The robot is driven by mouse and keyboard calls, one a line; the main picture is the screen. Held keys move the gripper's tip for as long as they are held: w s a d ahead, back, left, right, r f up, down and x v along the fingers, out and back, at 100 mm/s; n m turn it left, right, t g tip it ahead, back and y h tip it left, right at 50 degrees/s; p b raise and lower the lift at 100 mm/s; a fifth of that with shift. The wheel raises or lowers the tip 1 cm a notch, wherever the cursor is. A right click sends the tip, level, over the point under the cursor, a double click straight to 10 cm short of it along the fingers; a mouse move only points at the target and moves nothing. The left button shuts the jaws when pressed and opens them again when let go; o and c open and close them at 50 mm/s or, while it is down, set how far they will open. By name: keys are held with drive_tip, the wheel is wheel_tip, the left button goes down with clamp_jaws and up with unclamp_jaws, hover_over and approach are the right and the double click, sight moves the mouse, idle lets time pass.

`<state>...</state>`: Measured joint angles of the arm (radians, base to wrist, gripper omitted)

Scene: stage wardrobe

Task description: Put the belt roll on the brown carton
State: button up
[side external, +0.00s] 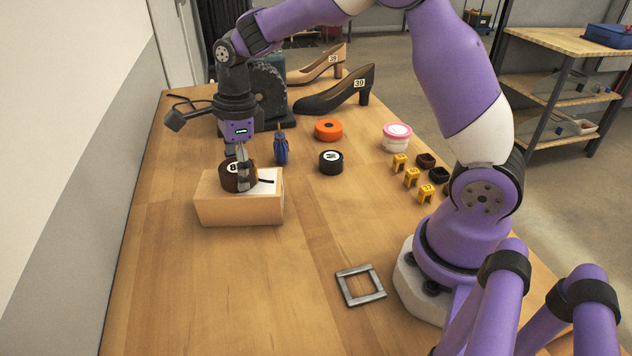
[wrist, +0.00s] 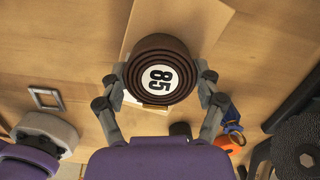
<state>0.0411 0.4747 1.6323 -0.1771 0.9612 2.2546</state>
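The belt roll (side external: 229,181) is a dark brown coil with a white "85" label; it also shows in the wrist view (wrist: 138,63). The brown carton (side external: 240,209) is a pale box at the left of the table, with a white label on top; part of it shows in the wrist view (wrist: 203,22). My gripper (side external: 240,177) points down over the carton. In the wrist view its fingers (wrist: 160,75) close on both sides of the roll. The roll is at the carton's top, over its left part; I cannot tell whether it rests there or hovers slightly.
A blue tool (side external: 281,147), a black roll (side external: 331,161) and an orange roll (side external: 328,129) stand right of the carton. Two heeled shoes (side external: 345,92) are behind. Yellow clips (side external: 411,177) and a grey frame (side external: 360,285) lie nearer my base. The front left table is clear.

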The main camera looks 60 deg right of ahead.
drive_tip(key=o, duration=0.3)
drive_tip(key=s+r+n+t, duration=0.1)
drive_tip(key=s+r+n, duration=0.2)
drive_tip(key=r, duration=0.4)
drive_tip(key=s+r+n, duration=0.2)
drive_tip(key=r+n, duration=0.2)
drive_tip(key=r, duration=0.3)
drive_tip(key=s+f+n+t, duration=0.1)
drive_tip(key=s+n, duration=0.2)
drive_tip(key=n, duration=0.3)
drive_tip(key=s+d+f+n+t, duration=0.1)
drive_tip(key=s+n, duration=0.3)
drive_tip(key=n, duration=0.1)
drive_tip(key=s+f+n+t+h, duration=0.1)
drive_tip(key=s+f+n, duration=0.1)
drive_tip(key=s+n, duration=0.2)
drive_tip(key=shift+s+d+n+t, duration=0.1)
drive_tip(key=shift+s+n+t, duration=0.1)
drive_tip(key=shift+n, duration=0.45)
drive_tip(key=shift+s+d+n+t, duration=0.1)
drive_tip(key=shift+n+t, duration=0.1)
drive_tip(key=shift+n, duration=0.45)
